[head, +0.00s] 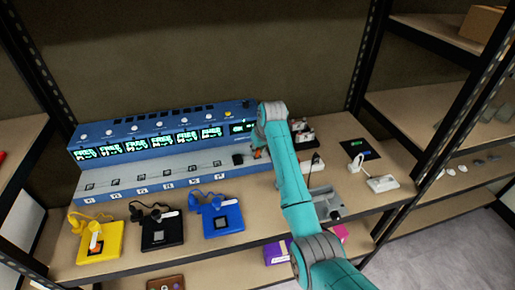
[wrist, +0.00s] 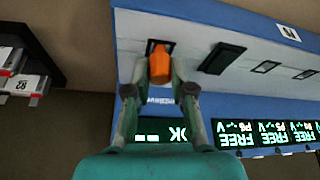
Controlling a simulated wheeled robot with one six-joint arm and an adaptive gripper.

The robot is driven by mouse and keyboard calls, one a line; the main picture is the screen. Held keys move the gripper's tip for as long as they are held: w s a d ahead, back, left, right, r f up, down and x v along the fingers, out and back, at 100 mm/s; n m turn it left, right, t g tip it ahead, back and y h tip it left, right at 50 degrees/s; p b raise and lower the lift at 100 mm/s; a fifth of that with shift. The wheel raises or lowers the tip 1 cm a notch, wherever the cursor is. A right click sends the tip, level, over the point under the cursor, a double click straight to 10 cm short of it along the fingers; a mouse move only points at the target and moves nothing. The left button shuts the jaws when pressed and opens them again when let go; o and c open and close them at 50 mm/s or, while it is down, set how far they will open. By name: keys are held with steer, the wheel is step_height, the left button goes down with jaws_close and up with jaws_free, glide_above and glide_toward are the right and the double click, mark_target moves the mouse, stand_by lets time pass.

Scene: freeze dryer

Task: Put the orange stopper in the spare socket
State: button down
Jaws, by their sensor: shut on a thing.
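My gripper (wrist: 160,80) is shut on the orange stopper (wrist: 160,62), which shows between its fingertips in the wrist view. In the head view a little of the orange stopper (head: 258,153) shows beside my arm at the right end of the blue machine (head: 165,129). The stopper's far end overlaps a dark square socket (wrist: 152,44) on the machine's pale panel. I cannot tell whether it is inside the socket or just in front of it. A black block (wrist: 222,58) sits on the panel beside it, also seen in the head view (head: 238,159).
Several small sockets (head: 140,178) run along the pale panel, under displays reading FREE. Yellow (head: 99,240), black (head: 162,232) and blue (head: 222,218) pads stand in front. A white device (head: 382,183) lies to the right. Dark rack posts (head: 455,120) flank the shelf.

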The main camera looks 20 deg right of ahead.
steer(key=shift+f, duration=0.65)
steer(key=c, duration=0.9)
jaws_free()
steer(key=shift+r, duration=0.1)
steer(key=shift+v, duration=5.9)
